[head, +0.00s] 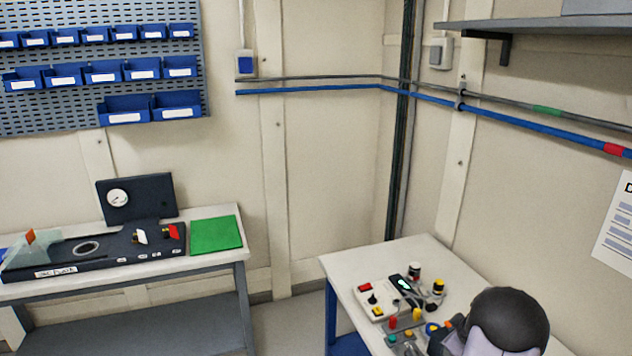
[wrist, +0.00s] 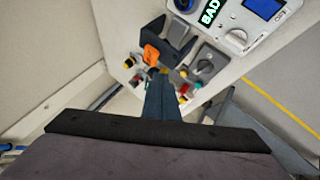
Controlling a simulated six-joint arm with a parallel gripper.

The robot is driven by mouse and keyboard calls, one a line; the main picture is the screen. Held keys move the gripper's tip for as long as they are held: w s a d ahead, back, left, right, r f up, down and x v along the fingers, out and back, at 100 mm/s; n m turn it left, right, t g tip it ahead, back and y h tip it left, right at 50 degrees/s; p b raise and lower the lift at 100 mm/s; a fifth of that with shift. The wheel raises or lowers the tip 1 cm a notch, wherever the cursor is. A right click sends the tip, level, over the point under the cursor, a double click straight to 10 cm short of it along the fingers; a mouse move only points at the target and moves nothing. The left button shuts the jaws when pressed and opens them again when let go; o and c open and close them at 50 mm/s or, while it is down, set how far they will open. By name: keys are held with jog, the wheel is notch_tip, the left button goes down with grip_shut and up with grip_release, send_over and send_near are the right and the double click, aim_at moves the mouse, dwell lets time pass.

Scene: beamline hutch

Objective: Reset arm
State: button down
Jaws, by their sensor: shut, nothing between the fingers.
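In the wrist view my gripper (wrist: 158,80) points away from the camera with its dark fingers together and nothing between them. Its tips overlap a group of small coloured parts on the white bench, and I cannot tell how far above the bench they are. In the head view my arm's dark rounded part is at the lower right, by the right bench (head: 450,262). The fingertips cannot be made out there.
A control box (head: 378,297) and several small coloured parts stand on the right bench. The wrist view shows an orange piece (wrist: 151,54) by a dark holder and a display reading "BAD" (wrist: 210,12). A green mat (head: 215,233) lies on the left bench. Floor separates the benches.

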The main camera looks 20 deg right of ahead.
jog(key=w+a+r+m+g, duration=0.1)
jog(key=a+r, duration=0.2)
jog(key=a, duration=0.8)
jog(key=s+a+m+g+y+b, duration=0.1)
jog(key=s+a+g+y, duration=0.1)
jog(key=s+a, duration=0.7)
jog(key=s+a+f+g+y+b, duration=0.15)
jog(key=s+a, duration=0.35)
jog(key=a, duration=0.8)
jog(key=s+a+m+g+y, duration=0.1)
jog(key=s+a+g, duration=0.2)
jog(key=s+a, duration=0.6)
notch_tip(320, 180, down, 22)
jog(key=w+a+b, duration=0.2)
jog(key=b, duration=2)
jog(key=shift+w, duration=0.2)
